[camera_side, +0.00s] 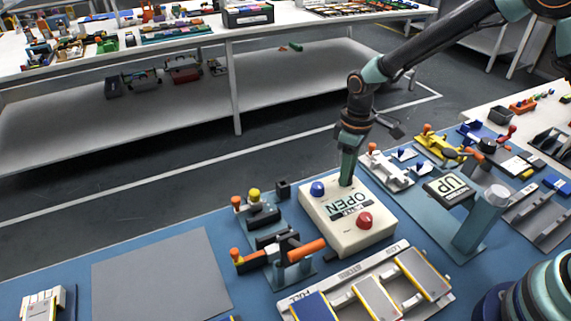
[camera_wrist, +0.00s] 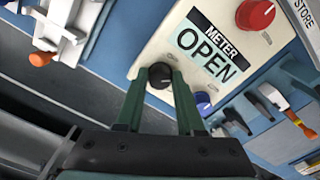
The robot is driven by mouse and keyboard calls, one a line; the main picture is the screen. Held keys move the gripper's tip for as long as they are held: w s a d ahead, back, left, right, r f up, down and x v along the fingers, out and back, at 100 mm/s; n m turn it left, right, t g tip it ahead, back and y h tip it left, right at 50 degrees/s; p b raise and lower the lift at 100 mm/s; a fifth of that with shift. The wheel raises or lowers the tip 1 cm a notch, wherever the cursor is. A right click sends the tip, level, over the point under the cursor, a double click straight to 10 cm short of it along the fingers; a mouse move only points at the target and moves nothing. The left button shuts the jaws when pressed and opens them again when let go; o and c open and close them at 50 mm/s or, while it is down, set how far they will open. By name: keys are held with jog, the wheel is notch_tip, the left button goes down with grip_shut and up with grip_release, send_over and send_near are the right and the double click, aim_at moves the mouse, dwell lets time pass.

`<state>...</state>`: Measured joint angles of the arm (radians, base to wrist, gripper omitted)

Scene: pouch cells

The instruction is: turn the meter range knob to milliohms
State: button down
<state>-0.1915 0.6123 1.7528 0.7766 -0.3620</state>
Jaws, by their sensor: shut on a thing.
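The meter (camera_side: 313,212) is a cream box on the blue bench mat, with a label reading METER and a display (camera_side: 349,203) reading OPEN. In the wrist view the display (camera_wrist: 206,52) also reads OPEN. The black range knob (camera_wrist: 160,74) sits near the meter's edge, with a light pointer mark on it. My gripper (camera_wrist: 162,80) points down with its two green fingers on either side of the knob, shut on it. In the side view my gripper (camera_side: 346,181) hides the knob. Range markings near the knob are too small to read.
A rack of cells (camera_side: 345,272) lies in front.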

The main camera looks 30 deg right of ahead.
jog(key=m, duration=1.4)
jog(key=shift+a, duration=0.1)
dwell(0.4)
jog(key=c, duration=0.5)
grip_release()
notch_tip(320, 180, up, 12)
jog(key=shift+r, duration=0.1)
